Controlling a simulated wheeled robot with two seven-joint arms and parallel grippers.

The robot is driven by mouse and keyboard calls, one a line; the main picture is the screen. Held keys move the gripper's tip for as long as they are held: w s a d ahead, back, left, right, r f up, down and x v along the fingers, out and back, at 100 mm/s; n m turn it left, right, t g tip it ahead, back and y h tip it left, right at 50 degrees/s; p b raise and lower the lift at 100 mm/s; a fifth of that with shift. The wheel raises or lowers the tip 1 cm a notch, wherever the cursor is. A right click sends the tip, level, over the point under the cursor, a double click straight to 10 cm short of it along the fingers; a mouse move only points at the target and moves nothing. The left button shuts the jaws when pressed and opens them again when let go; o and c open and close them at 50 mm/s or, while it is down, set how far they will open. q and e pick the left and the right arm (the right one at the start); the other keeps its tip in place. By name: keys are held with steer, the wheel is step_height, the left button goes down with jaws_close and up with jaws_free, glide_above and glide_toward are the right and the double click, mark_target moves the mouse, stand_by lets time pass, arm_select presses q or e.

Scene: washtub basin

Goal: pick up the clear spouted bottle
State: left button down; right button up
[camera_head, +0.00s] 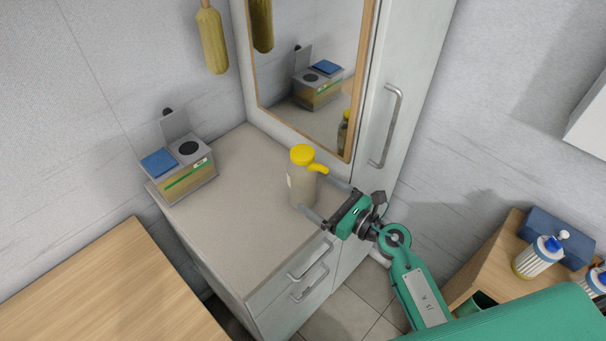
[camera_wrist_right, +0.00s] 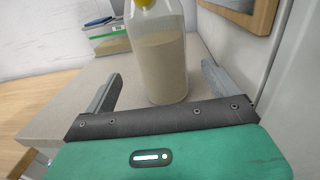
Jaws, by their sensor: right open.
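The clear spouted bottle (camera_head: 302,188) stands upright on the grey countertop (camera_head: 235,215), with a yellow cap and a yellow spout pointing right. In the right wrist view the bottle (camera_wrist_right: 161,62) holds a beige content, and its top is cut off by the frame edge. My right gripper (camera_head: 322,198) is open at the bottle's right side, with its fingers toward the bottle. In the wrist view the right gripper's fingers (camera_wrist_right: 160,85) lie left and right of the bottle, with gaps on both sides. My left gripper is not in view.
A box-shaped device (camera_head: 186,182) with a blue item on it stands at the counter's left end. A mirror (camera_head: 310,75) and a tall cabinet (camera_head: 395,85) rise behind the bottle. A wooden table (camera_head: 105,290) is at lower left. The counter's middle is clear.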

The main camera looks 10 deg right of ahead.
mark_target(314, 191)
steer(key=shift+x, duration=0.85)
steer(key=shift+w+a, duration=0.25)
steer(key=shift+w, duration=0.05)
steer(key=shift+w+a+p, duration=0.25)
steer(key=shift+w+p, duration=0.05)
steer(key=shift+w, duration=0.1)
steer(key=p+x, duration=0.1)
steer(key=x, duration=0.3)
steer(key=shift+w+f, duration=0.2)
steer(key=shift+w+a, duration=0.15)
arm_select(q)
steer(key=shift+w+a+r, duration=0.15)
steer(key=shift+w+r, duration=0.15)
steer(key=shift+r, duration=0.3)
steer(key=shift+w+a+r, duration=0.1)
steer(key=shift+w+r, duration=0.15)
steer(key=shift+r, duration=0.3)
arm_select(e)
steer(key=shift+f, duration=0.1)
steer(key=shift+c, duration=0.9)
steer(key=c, duration=1)
